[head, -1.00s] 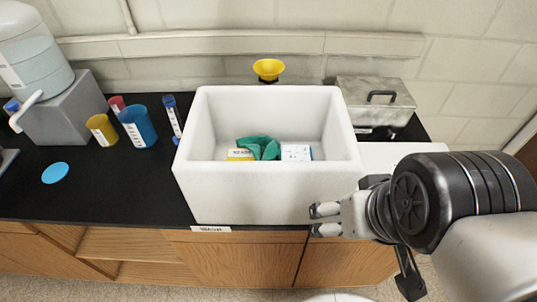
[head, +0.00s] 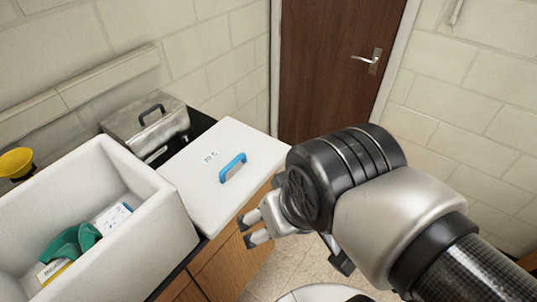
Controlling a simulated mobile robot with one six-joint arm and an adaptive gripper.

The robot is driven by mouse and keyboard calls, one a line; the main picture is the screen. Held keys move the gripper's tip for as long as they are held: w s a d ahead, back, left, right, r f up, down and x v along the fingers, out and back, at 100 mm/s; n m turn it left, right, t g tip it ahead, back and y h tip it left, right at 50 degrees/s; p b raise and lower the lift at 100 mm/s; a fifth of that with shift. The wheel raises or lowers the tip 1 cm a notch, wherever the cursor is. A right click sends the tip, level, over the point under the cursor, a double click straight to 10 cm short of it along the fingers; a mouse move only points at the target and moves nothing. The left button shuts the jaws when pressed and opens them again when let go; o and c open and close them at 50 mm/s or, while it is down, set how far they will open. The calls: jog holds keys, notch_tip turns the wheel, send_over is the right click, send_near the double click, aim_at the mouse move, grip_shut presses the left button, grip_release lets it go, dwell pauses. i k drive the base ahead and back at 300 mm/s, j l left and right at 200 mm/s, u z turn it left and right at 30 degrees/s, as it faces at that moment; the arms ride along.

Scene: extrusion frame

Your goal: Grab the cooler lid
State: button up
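The white cooler lid (head: 205,180) lies flat on the counter to the right of the open cooler. It has a blue handle (head: 232,167) on top and a small label. The white cooler (head: 150,225) stands at the left, open, with a green cloth-like item (head: 72,244) and small boxes inside. My gripper (head: 245,230) is in front of the lid's near right edge, empty, its two fingertips apart and pointing left. It appears apart from the lid and its handle.
A metal box with a dark handle (head: 148,122) stands behind the lid. A yellow funnel (head: 16,162) is at the far left. A brown door (head: 335,65) is at the back. Clear floor (head: 275,262) shows below my gripper.

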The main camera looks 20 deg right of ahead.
aim_at(214, 176)
jog(key=i+l+u, duration=0.2)
jog(key=i+l, duration=0.25)
jog(key=i+l+u, duration=0.25)
jog(key=l, duration=0.35)
jog(key=i, duration=0.1)
